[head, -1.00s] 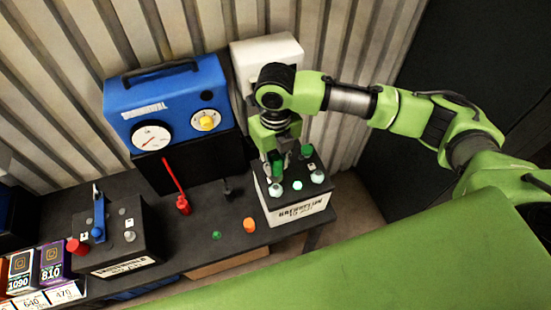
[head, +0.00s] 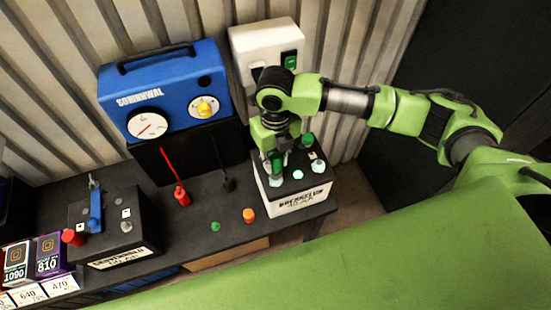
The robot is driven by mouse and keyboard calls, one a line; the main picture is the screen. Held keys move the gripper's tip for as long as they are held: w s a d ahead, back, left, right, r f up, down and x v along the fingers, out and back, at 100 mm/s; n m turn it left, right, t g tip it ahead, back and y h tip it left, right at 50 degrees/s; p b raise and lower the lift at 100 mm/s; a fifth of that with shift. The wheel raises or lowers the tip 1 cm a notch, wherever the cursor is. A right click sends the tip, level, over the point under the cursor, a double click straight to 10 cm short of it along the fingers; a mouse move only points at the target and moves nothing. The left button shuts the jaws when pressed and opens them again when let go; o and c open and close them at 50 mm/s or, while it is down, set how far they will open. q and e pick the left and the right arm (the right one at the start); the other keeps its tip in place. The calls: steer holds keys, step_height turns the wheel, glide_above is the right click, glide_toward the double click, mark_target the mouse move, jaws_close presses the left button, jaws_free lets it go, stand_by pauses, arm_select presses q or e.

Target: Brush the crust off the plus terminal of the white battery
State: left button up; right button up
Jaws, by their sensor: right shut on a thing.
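The white battery (head: 297,203) with a black top stands at the right end of the bench. Pale, crusted-looking terminals show on its top, one at the front left (head: 275,181) and one at the right (head: 318,165). I cannot read which is plus. My right gripper (head: 274,150) is above the battery's left part, pointing down, shut on a green-handled tool (head: 277,166), likely the brush. The tool's lower end is at or just above the front-left terminal; contact is unclear. My left gripper is not in view.
A green cap (head: 307,139) stands on the battery's back. A blue charger (head: 165,95) stands behind, with a red clamp (head: 182,195) and a black clamp (head: 228,184). An orange cap (head: 249,215) and a green cap (head: 215,227) lie in front. A black battery (head: 110,225) stands left.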

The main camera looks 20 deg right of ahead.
mark_target(275, 167)
steer(key=shift+p, duration=0.8)
stand_by(1.1)
steer(key=shift+p, duration=0.3)
steer(key=shift+f+b, duration=0.6)
steer(key=shift+f, duration=0.95)
steer(key=o, duration=1.2)
steer(key=shift+r, duration=0.1)
step_height(275, 167, up, 12)
steer(key=shift+f, duration=0.1)
